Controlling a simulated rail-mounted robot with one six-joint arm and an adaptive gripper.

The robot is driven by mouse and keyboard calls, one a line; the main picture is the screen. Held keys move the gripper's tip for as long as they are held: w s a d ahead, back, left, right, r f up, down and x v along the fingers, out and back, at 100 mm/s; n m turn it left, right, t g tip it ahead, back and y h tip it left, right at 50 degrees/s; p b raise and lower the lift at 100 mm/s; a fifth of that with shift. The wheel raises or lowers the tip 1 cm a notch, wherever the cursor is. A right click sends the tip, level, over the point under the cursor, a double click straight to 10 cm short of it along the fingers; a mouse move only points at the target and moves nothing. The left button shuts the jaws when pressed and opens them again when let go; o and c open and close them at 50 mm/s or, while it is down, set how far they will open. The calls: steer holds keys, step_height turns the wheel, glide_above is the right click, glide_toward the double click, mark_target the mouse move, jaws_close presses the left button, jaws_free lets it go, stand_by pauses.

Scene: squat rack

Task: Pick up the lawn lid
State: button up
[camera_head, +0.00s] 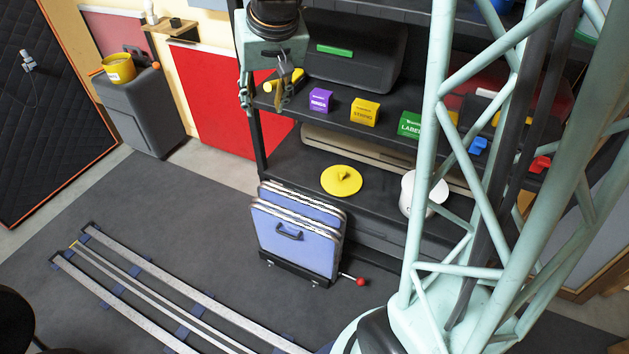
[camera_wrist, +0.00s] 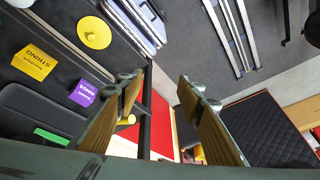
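A flat round yellow lid with a small knob on top (camera_head: 341,181) lies on the dark lower shelf of the rack. It also shows at the upper left of the wrist view (camera_wrist: 94,33). My gripper (camera_head: 268,94) hangs at the rack's left end, above and to the left of the lid and well apart from it. In the wrist view its two fingers with ribbed tan pads (camera_wrist: 162,85) are wide apart with nothing between them. No lettering shows on the lid.
A white rounded container (camera_head: 423,196) stands right of the lid, partly behind my column. Purple (camera_head: 320,100), yellow (camera_head: 365,112) and green (camera_head: 410,124) boxes sit on the shelf above. Folded blue panels (camera_head: 298,237) stand before the lower shelf. The floor to the left is mostly open.

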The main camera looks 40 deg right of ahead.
steer(key=w+d+f+m, duration=0.1)
steer(key=w+d+f, duration=0.35)
steer(key=f, duration=0.25)
steer(key=w+d+f, duration=0.4)
steer(key=w+f, duration=0.1)
steer(key=f, duration=0.1)
steer(key=m+h+p, duration=0.2)
steer(key=m+h, duration=0.2)
steer(key=m, duration=0.2)
glide_above(342, 172)
steer(key=s+a, duration=0.2)
step_height(342, 172, down, 34)
steer(key=shift+w+a+f+g, duration=0.1)
steer(key=shift+a+f+g, duration=0.05)
steer(key=shift+g, duration=0.25)
steer(key=shift+b+x, duration=0.45)
steer(key=shift+x, duration=0.7)
steer(key=shift+f, duration=0.1)
